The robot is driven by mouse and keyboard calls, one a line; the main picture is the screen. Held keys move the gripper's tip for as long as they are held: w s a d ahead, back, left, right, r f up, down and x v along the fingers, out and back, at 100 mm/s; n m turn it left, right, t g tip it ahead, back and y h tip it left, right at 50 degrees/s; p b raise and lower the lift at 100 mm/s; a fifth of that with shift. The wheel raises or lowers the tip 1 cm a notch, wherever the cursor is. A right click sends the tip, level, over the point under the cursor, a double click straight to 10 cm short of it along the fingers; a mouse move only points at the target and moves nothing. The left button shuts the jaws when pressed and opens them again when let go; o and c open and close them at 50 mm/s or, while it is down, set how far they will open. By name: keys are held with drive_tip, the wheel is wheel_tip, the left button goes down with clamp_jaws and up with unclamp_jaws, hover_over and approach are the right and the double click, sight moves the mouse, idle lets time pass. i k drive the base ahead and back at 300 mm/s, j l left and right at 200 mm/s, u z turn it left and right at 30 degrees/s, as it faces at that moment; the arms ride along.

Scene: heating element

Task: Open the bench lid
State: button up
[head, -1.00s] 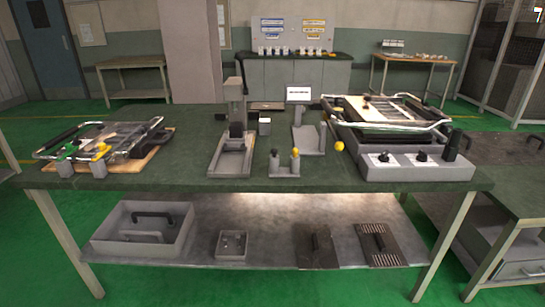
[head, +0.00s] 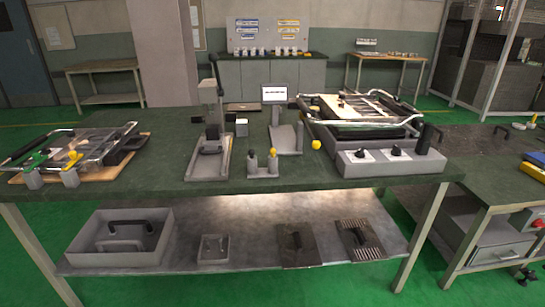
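A dark green workbench (head: 255,178) fills the middle of the head view. A lower bench (head: 470,150) with a dark flat top stands at the right, partly cut off by the picture edge. A small black handle-like part (head: 501,133) shows on its top, which appears flat and closed. I cannot tell which part is the bench lid. A grey unit (head: 390,165) with knobs, a black upright handle and a tubular frame (head: 365,107) on top sits at the main bench's right end. My gripper is not in view.
A clear-topped frame fixture (head: 90,145) lies at the main bench's left end. A grey press-like stand (head: 208,160) and a knob block (head: 262,170) stand mid-bench. The lower shelf holds a grey bin (head: 80,245) and plates. A drawer (head: 500,252) shows under the right bench. Green floor lies around.

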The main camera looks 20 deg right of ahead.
sight(358, 114)
drive_tip(key=i+l+z, duration=0.35)
drive_tip(key=i+l, duration=0.6)
